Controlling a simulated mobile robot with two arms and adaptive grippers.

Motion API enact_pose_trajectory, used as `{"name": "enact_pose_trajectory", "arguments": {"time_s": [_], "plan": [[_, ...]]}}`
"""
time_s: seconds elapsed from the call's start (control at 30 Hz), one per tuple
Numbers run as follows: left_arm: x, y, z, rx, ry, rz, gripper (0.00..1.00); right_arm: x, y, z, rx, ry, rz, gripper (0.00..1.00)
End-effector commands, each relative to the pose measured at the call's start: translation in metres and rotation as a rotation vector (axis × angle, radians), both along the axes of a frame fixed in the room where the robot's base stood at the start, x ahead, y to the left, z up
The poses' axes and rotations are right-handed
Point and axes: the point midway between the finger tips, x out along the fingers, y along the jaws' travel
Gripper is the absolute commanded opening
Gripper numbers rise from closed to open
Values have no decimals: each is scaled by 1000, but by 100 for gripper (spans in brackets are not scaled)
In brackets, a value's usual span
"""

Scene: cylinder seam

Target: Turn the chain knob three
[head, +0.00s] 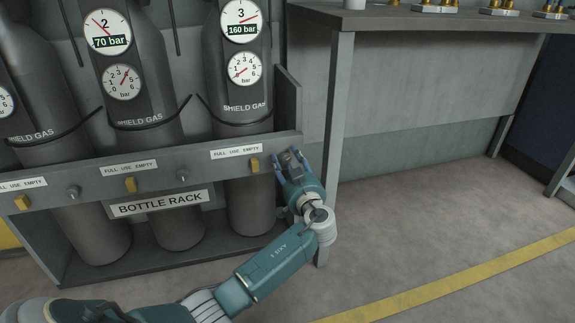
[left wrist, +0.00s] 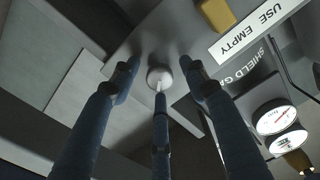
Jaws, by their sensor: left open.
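Chain knob three (left wrist: 158,77) is a small round pale knob with a light line on its face, on the bottle rack's grey front rail. My left gripper (head: 291,163) is at the right end of this rail, right of the third yellow tag. In the left wrist view its dark fingers (left wrist: 160,72) are open, one on each side of the knob and one below it in the picture. The lower fingertip is close to the knob; I cannot tell whether it touches. In the head view the gripper hides the knob. My right gripper is not in view.
The rail (head: 215,167) carries two more knobs (head: 182,176) (head: 73,191) and yellow tags (head: 255,165). Cylinder three (head: 250,205) stands behind it, its upper gauge (head: 241,17) labelled 160 bar. A table leg (head: 338,110) is close right of my gripper. Floor (head: 430,220) is clear farther right.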

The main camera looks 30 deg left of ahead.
Motion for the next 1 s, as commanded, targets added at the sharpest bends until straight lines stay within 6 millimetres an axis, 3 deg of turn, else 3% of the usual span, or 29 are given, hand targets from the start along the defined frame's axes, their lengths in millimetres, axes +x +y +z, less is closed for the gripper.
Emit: {"name": "enact_pose_trajectory", "arguments": {"time_s": [0.27,0.5,1.0], "plan": [[1,1,1,-1,-1,-1,45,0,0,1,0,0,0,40],[1,1,1,1,0,-1,0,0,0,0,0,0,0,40],[1,0,3,66,74,-1,0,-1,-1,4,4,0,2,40]]}}
